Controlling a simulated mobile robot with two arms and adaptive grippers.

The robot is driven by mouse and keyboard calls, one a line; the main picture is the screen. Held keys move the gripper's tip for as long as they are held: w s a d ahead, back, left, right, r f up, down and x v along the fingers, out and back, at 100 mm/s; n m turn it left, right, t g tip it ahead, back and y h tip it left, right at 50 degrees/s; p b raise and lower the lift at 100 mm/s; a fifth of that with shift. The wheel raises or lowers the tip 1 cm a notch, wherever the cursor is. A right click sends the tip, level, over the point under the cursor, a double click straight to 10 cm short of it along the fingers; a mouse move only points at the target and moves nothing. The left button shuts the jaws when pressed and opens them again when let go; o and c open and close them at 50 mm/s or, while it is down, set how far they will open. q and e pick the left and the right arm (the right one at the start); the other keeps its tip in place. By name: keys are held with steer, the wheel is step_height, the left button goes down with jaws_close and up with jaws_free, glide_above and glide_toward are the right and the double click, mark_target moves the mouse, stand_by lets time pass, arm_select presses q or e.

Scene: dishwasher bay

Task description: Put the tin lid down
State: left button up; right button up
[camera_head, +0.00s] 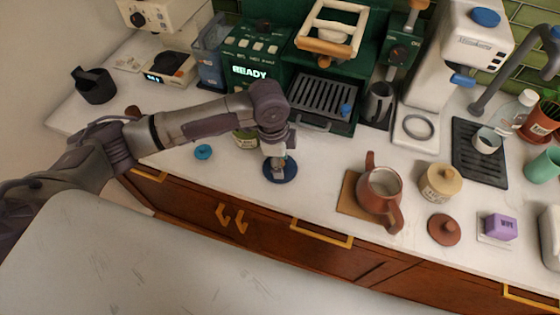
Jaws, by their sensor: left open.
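My left gripper (279,158) points down at the counter, near its front edge, and is open. Right below it is a round dark blue disc (287,176), which looks like the tin lid. The disc appears to lie flat on the counter; the fingers hide its middle, and I cannot tell whether they touch it. A greenish tin (246,139) stands behind my left arm, partly hidden by it. My right gripper is not in view.
A small teal object (203,152) lies left of the disc. A green coffee machine (258,48) stands behind. The counter between disc and teapot is clear.

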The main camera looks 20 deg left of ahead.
arm_select(q)
step_height(320, 180, up, 12)
steer(key=a+b, duration=0.1)
steer(key=b, duration=0.1)
steer(key=shift+a, duration=0.15)
steer(key=shift+f, duration=0.1)
stand_by(0.4)
